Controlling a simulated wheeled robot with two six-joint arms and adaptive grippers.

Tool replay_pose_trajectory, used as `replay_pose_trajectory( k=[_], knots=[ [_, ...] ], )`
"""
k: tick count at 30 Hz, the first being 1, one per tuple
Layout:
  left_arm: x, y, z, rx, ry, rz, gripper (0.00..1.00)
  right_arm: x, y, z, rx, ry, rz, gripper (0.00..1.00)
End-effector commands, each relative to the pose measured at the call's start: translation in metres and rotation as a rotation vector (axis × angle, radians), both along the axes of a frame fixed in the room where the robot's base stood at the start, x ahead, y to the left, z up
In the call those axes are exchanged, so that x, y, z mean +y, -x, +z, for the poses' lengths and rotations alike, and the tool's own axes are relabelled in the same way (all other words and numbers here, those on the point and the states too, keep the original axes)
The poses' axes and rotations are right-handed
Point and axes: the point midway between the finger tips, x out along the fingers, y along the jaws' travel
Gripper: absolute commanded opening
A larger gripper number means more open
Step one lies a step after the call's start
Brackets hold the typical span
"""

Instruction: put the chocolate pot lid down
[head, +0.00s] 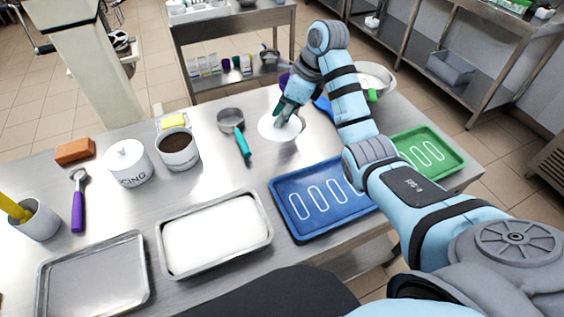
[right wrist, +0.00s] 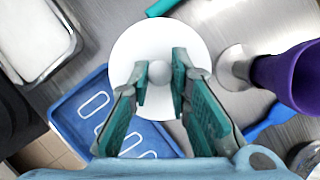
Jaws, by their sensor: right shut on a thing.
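The chocolate pot lid (head: 268,128) is a round white disc over the far middle of the steel table; it also shows in the right wrist view (right wrist: 135,45). My right gripper (head: 283,118) is shut on the lid's round knob, its fingers on either side of it in the right wrist view (right wrist: 160,75). The lid looks level and at or just above the table; I cannot tell if it touches. The chocolate pot (head: 180,163) stands open to the left, dark brown inside. My left gripper is not in view.
A pan with a teal handle (head: 242,142) lies just left of the lid. A blue tray (head: 285,208) lies nearer, a green tray (head: 442,150) to the right. A lidded icing pot (head: 127,170) stands left of the chocolate pot. A purple object (right wrist: 285,75) is close to the lid.

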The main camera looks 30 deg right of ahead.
Motion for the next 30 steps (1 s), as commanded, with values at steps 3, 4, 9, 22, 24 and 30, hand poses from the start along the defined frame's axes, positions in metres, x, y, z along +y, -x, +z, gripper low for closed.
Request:
replay_pose_trajectory(
  k=[3,4,9,22,24,30],
  knots=[
    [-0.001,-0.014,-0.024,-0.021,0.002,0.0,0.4,0.0,0.001,-0.054,0.008,0.0,0.0,0.06],
    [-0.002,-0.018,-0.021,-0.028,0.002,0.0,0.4,0.0,0.001,-0.061,0.006,0.0,-0.001,0.06],
    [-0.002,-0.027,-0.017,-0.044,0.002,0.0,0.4,0.0,0.0,-0.089,0.002,0.0,-0.001,0.06],
    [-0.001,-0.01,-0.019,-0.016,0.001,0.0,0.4,-0.001,-0.001,-0.132,-0.001,0.001,-0.003,0.06],
    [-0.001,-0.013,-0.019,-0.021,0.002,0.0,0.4,-0.001,-0.001,-0.133,-0.001,0.001,-0.003,0.06],
    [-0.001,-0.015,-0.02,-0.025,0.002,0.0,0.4,-0.001,-0.001,-0.134,-0.001,0.001,-0.003,0.38]
  ],
)
